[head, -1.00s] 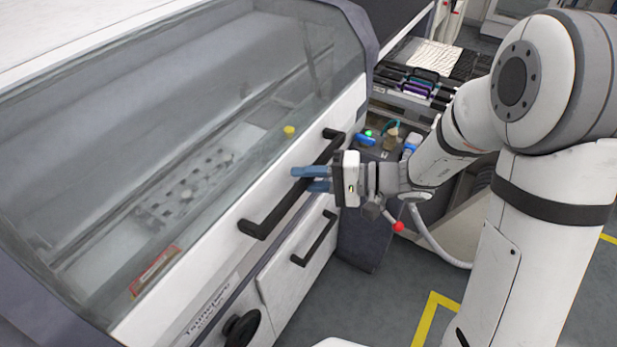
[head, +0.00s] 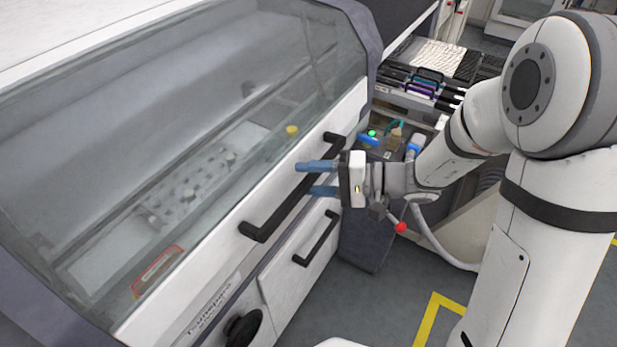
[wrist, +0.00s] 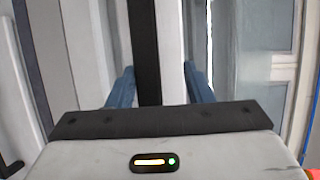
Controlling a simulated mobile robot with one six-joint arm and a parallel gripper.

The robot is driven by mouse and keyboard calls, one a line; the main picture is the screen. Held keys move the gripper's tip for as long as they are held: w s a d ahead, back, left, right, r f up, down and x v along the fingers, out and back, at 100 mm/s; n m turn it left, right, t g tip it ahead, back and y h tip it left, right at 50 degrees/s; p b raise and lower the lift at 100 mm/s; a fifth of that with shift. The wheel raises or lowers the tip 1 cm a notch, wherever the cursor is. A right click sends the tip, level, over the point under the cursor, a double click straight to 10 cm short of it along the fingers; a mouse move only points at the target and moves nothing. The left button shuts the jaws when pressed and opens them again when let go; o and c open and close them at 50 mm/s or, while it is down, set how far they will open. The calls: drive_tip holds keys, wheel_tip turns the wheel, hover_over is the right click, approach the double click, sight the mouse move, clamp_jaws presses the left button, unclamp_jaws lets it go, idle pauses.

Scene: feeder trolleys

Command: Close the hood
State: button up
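The hood (head: 190,130) is a large clear sloping cover with a white lower frame on the machine in the head view. It lies down over the machine's interior, with its frame just above the front panel. Its long black bar handle (head: 272,215) runs along the frame. My gripper (head: 319,178) is at the right part of this handle, its two blue fingers apart. In the wrist view the black handle (wrist: 146,45) passes between the spread fingers (wrist: 160,87), with a gap on each side. The fingers do not grip it.
A smaller black handle (head: 318,240) sits on the panel below the hood, near my gripper. A black round knob (head: 243,328) is lower left. A dark grey box (head: 367,235) and a trolley with coloured feeders (head: 420,88) stand right of the machine. Floor (head: 385,300) is clear in front.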

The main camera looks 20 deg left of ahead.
drive_tip(key=b+v, duration=0.1)
drive_tip(key=v, duration=0.6)
drive_tip(key=shift+d, duration=0.2)
